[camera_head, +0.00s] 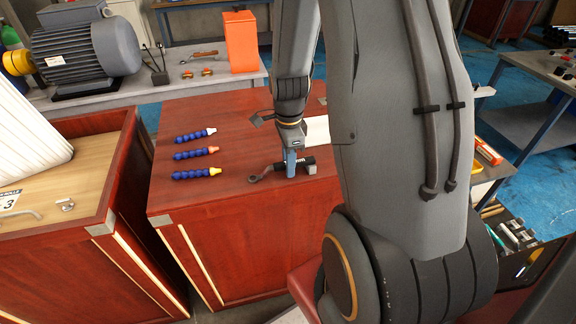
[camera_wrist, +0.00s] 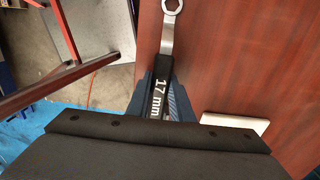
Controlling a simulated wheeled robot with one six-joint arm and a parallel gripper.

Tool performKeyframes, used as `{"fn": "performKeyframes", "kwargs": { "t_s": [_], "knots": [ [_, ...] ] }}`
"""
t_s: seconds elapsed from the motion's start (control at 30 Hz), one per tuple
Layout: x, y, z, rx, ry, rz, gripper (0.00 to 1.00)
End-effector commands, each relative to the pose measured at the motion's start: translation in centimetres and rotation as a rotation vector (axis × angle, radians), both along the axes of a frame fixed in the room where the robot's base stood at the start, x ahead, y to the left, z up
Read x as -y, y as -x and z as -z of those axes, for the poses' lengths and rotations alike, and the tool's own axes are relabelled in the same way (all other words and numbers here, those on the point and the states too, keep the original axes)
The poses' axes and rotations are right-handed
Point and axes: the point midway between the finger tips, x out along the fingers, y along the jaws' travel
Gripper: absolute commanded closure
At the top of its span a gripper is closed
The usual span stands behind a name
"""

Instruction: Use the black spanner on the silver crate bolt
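The black spanner (camera_head: 262,175) is over the top of the middle red-brown crate, its silver ring end pointing left. In the wrist view the spanner (camera_wrist: 166,45) has a black handle marked "17 mm" and its ring end points up. My gripper (camera_head: 291,168) is around the handle; in the wrist view its blue fingers (camera_wrist: 160,100) lie close against both sides, with no clear gap. I cannot tell whether the spanner touches the crate top. A small silver fitting (camera_head: 66,205) sits on the left crate's wooden lid; I cannot tell for sure that it is the crate bolt.
Three blue segmented nozzles (camera_head: 196,154) lie on the middle crate (camera_head: 185,105), left of the spanner. A white pad (camera_head: 318,130) lies behind my gripper. A slanted white ribbed object (camera_head: 25,135) stands on the left crate. A motor (camera_head: 85,50) and orange box (camera_head: 240,42) are on the bench behind.

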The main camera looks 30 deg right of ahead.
Motion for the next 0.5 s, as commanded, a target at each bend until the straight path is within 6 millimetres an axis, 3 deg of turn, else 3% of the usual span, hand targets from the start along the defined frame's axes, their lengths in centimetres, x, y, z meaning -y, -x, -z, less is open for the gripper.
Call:
{"fn": "performKeyframes", "kwargs": {
  "t_s": [0.3, 0.5],
  "knots": [
    [0.0, 0.0, -0.2, 0.001, 0.000, 0.000, 1.00],
    [0.0, -0.2, -1.3, 0.004, 0.001, 0.000, 1.00]
  ]
}}
